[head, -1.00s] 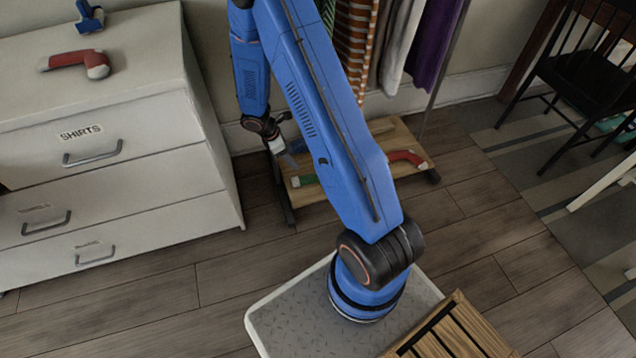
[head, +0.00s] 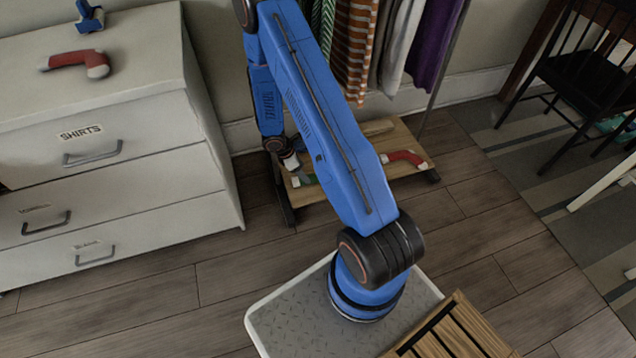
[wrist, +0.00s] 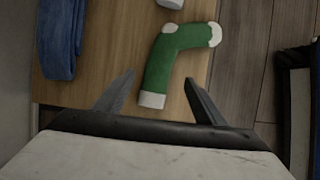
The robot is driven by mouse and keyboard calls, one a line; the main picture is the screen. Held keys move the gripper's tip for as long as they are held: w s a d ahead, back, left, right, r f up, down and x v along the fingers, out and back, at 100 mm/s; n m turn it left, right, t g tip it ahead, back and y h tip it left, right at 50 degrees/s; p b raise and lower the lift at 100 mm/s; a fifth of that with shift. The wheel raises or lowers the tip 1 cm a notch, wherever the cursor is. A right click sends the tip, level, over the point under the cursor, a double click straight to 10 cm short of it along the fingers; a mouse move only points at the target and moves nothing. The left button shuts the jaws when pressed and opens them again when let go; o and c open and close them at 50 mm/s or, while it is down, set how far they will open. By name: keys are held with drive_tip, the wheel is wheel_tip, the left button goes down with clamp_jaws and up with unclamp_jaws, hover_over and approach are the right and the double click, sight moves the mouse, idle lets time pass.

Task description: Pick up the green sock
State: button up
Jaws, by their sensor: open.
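The green sock (wrist: 168,62) lies on the wooden shelf at the foot of the clothes rack. It is bent, with white at its toe, heel and cuff. In the wrist view its cuff end points down between the two fingers of my open gripper (wrist: 158,86). I cannot tell how far above the sock the fingers are. In the head view my gripper (head: 296,172) is low over the left part of the shelf. There only a bit of the green sock (head: 308,179) shows, the rest being hidden by my gripper and arm.
The wooden shelf (head: 420,166) also holds a red sock (head: 403,157) at its right and a folded blue cloth (wrist: 62,38). Clothes (head: 396,40) hang above it. A white dresser (head: 120,165), with another red sock (head: 77,61) on top, stands close on the left.

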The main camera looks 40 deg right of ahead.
drive_tip(key=shift+x, duration=2.9)
drive_tip(key=shift+f, duration=0.1)
drive_tip(key=c, duration=1.1)
